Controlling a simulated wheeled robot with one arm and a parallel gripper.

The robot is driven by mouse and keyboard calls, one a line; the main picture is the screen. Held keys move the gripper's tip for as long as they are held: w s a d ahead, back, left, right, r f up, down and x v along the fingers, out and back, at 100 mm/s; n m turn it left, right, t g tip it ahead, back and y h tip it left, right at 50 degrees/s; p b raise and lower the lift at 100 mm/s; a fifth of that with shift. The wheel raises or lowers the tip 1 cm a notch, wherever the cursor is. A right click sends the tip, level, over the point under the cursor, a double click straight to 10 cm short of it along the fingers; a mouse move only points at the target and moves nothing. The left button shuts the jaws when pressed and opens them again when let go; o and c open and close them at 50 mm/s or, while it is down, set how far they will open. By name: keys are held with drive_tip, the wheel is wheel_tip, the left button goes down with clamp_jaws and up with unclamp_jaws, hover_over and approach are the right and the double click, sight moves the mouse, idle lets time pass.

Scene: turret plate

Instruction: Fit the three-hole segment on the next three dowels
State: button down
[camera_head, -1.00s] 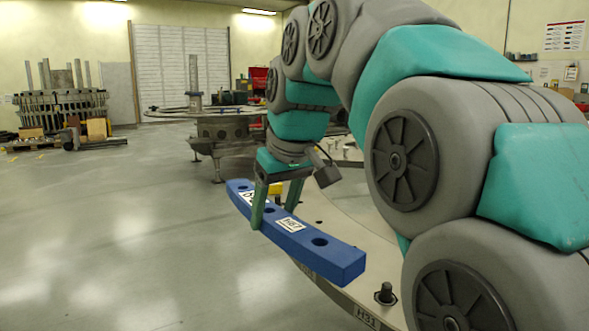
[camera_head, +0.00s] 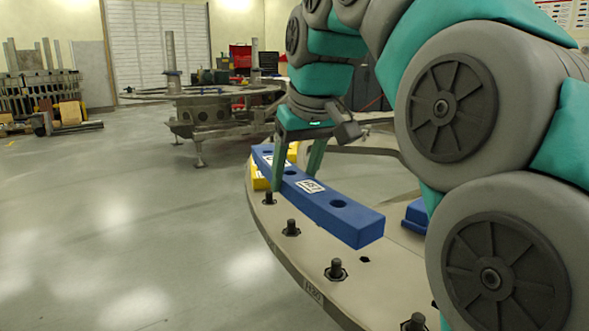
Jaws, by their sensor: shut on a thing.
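My gripper (camera_head: 296,180) is shut on a long blue segment (camera_head: 335,216), one finger on each side of it. The segment has holes in its top and white labels; a finger hides part of it. It appears held above the pale ring-shaped plate (camera_head: 300,266), to the right of the row of dowels in the picture. Several dark upright dowels stand bare along the plate's rim: one near the far end (camera_head: 268,198), one beside the segment (camera_head: 291,228), one nearer (camera_head: 336,269), and one at the bottom edge (camera_head: 415,322).
A yellow block (camera_head: 259,181) lies on the plate behind the blue segment's far end. Another blue piece (camera_head: 415,216) sits on the right, partly hidden by my arm. A second ring structure (camera_head: 215,112) stands behind. The floor on the left is clear.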

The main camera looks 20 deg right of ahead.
sight(304, 183)
drive_tip(key=shift+f+b, duration=1.85)
drive_tip(key=shift+f, duration=2)
drive_tip(key=shift+f, duration=0.1)
drive_tip(key=shift+c, duration=0.2)
unclamp_jaws()
drive_tip(key=shift+v, duration=3.85)
